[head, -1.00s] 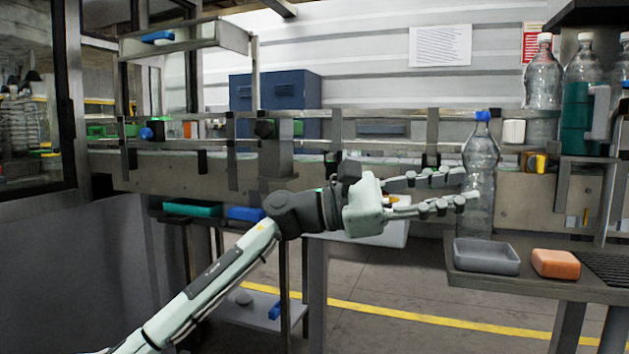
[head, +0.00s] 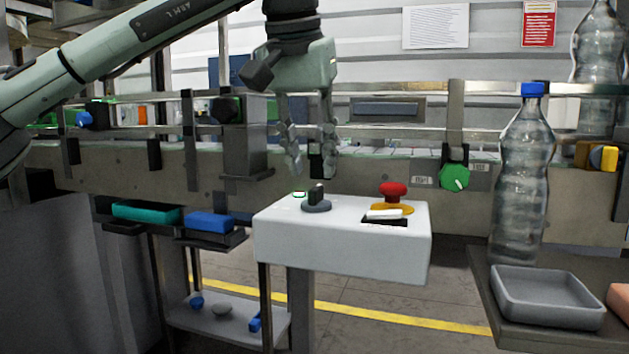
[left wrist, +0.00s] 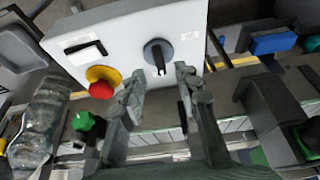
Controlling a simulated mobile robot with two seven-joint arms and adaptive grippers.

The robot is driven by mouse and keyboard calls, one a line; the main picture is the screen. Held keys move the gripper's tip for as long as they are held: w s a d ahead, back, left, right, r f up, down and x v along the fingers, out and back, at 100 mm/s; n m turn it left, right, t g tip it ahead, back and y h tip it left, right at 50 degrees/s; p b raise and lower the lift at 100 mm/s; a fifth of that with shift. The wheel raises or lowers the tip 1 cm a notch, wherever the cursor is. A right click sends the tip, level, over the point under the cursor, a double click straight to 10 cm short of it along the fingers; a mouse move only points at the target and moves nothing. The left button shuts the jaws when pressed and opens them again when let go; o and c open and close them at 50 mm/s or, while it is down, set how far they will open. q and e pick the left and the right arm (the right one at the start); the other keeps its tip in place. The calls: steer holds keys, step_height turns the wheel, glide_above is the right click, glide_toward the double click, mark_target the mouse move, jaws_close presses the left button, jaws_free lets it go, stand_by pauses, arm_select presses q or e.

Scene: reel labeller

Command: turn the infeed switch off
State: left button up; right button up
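A black rotary switch (head: 316,197) with a raised handle stands on top of a white control box (head: 342,243). I cannot read a label that names it. My left gripper (head: 309,172) points down just above it, open and empty, its fingers apart. In the left wrist view the switch (left wrist: 158,54) lies just beyond and between the fingertips (left wrist: 158,76), and I see no clear contact. My right gripper is in neither view.
A red mushroom button (head: 393,190) sits on the same box, right of the switch. A green knob (head: 454,178) is on the conveyor behind. A blue-capped bottle (head: 522,170) stands to the right by a grey tray (head: 548,298). Bins (head: 209,222) hang at left.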

mark_target(316, 187)
arm_select(q)
steer(key=shift+x, duration=2.15)
jaws_close()
